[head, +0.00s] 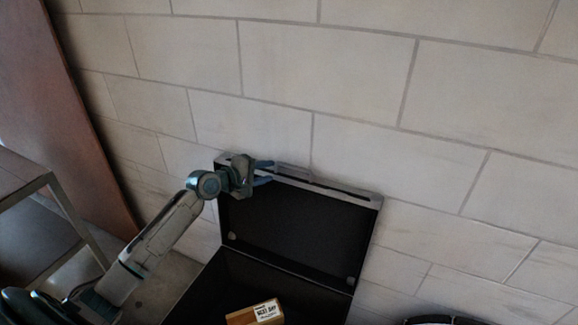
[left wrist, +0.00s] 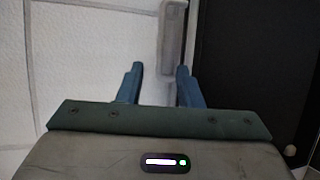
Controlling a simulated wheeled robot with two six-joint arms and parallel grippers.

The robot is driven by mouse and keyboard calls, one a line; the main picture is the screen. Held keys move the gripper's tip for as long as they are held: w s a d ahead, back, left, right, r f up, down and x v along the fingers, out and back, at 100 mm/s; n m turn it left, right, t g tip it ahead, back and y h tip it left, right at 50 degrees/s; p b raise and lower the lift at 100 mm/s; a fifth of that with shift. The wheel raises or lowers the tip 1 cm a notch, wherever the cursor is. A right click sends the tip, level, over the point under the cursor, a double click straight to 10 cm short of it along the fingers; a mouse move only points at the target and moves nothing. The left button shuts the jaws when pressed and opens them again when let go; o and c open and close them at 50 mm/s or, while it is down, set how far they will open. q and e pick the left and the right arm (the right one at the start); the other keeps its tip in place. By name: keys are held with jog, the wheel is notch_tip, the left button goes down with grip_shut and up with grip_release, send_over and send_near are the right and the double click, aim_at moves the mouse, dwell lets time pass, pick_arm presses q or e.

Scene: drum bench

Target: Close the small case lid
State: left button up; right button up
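A black case (head: 232,283) stands open by the wall. Its dark lid (head: 300,227) is raised nearly upright, with a pale grey rim and a handle-like piece along its top edge. My left gripper (head: 265,172) is at the upper left of this edge, its blue fingers spread and pointing right. In the left wrist view the open fingers (left wrist: 160,84) are apart, with the lid's grey rim (left wrist: 169,60) beyond and between them. I cannot tell whether they touch it. My right gripper is not in view.
A small brown box (head: 254,314) with a white label is in the case, at the bottom of the head view. A pale block wall (head: 360,80) rises behind the lid. A metal-framed stand (head: 48,182) is at the left. A round rim (head: 430,320) shows at the bottom right.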

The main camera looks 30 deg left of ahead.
aim_at(290, 167)
pick_arm(q)
jog(key=p+x, duration=0.1)
jog(key=x, duration=0.8)
jog(key=shift+d, duration=0.1)
jog(key=shift+c, duration=0.2)
grip_shut()
